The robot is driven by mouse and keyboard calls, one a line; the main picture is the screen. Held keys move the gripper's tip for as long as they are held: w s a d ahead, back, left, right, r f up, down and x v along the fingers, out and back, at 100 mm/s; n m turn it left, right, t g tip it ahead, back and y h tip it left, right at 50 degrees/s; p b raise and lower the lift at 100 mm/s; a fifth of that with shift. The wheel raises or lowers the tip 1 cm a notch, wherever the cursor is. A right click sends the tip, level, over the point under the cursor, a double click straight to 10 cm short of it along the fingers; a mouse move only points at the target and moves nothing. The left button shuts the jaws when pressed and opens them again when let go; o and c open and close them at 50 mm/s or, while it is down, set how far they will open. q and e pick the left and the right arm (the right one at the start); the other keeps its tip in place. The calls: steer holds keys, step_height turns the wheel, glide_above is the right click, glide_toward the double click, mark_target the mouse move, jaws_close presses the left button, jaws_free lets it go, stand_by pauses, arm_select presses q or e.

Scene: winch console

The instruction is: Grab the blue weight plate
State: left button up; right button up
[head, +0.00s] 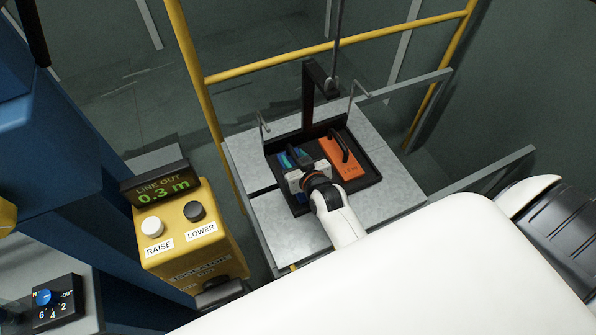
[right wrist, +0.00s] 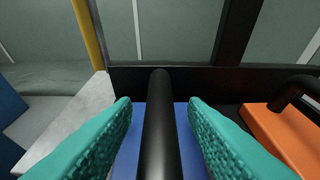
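The blue weight plate (head: 284,162) lies in the black tray (head: 371,183), partly hidden under my right gripper (head: 296,158). In the right wrist view the blue plate (right wrist: 186,150) has a black bar handle (right wrist: 158,125) running away from the camera. The teal fingers of my right gripper (right wrist: 160,104) stand open, one on each side of the handle. A gap shows between each finger and the handle. My left gripper is not in view.
An orange weight plate (head: 345,157) with a black handle lies to the right in the same tray. The tray sits on a grey platform (head: 398,192) with a post and thin hooks. Yellow rails (head: 280,63) stand behind; a yellow winch box (head: 190,240) reads 0.3 m.

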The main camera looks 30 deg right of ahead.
steer(key=shift+s, duration=0.1)
steer(key=shift+c, duration=0.3)
jaws_close()
stand_by(0.9)
steer(key=shift+w+r, duration=0.25)
steer(key=shift+r, duration=0.1)
